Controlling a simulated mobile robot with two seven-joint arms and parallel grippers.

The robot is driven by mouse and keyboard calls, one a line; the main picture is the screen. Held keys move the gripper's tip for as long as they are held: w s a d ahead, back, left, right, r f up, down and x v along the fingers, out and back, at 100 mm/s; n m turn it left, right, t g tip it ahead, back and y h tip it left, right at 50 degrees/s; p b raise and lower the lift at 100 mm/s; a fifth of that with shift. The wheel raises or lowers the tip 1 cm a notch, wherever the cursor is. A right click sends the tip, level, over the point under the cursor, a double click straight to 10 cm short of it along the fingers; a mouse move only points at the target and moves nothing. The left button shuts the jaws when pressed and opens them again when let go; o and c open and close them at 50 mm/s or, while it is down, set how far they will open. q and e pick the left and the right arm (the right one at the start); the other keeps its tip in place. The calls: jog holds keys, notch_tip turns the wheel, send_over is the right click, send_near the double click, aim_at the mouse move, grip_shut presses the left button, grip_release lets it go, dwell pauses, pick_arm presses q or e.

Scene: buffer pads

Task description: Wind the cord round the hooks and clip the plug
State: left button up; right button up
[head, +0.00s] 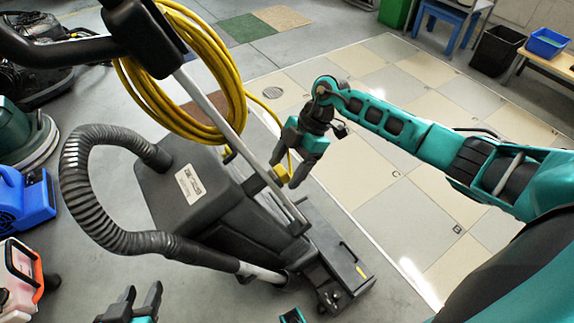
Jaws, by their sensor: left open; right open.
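The yellow cord (222,98) hangs in several loops round the upper part of the floor machine's pole (213,112), below the black handle. Its hooks are hidden by the loops and the handle housing. A loose strand runs from the loops down to the yellow plug (284,173), which is beside the lower pole; I cannot tell whether it is clipped there. My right gripper (288,170) is open, with its fingers close around or beside the plug; contact is unclear. My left gripper (141,297) is open and empty at the bottom edge, away from the cord.
The machine's dark tank (195,190) and ribbed hose (75,190) fill the middle left. The tiled floor (400,215) is clear on the right. Bins and a blue stool (447,22) are far back.

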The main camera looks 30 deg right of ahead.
jog(key=s+p+v, duration=0.1)
jog(key=p+v, duration=0.1)
jog(key=v, duration=1)
jog(key=shift+w+r, duration=0.4)
jog(key=shift+w, duration=0.05)
jog(key=shift+d, duration=0.15)
